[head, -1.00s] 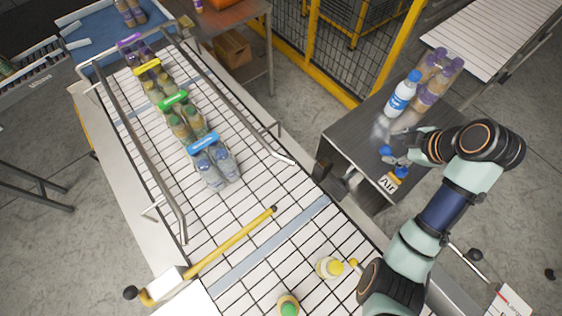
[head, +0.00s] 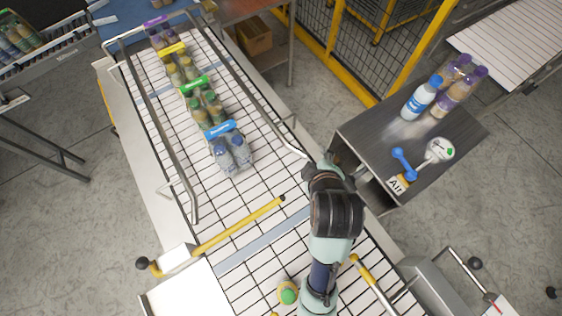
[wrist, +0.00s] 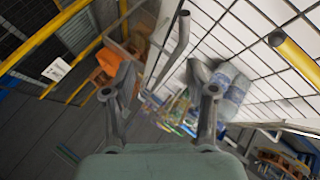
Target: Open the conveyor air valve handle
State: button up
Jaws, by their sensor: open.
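The air valve's blue handle (head: 403,162) is on the dark side table, right of the conveyor, next to a yellow-topped "Air" label (head: 398,185). The handle slants from upper left to lower right, and nothing touches it. A round white and green gauge (head: 440,150) sits at its right. My gripper (wrist: 160,92) is open and empty in the wrist view, its two fingers apart. In the head view my wrist is left of the valve, over the conveyor's right edge, and largely hides the gripper. The valve does not show in the wrist view.
The side table (head: 367,134) also holds a blue-capped bottle (head: 420,98) and a purple-capped pack (head: 460,85). Bottle packs stand on the conveyor (head: 265,185) between metal rails. A yellow bar (head: 240,225) crosses it. A yellow fence (head: 345,75) stands behind.

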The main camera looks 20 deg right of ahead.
jog(key=a+r+m+t, duration=0.2)
jog(key=a+r, duration=0.3)
jog(key=a, duration=0.4)
jog(key=shift+s+a+r+m+y+p, duration=0.3)
jog(key=shift+r+m+y+p, duration=0.1)
jog(key=shift+m, duration=0.3)
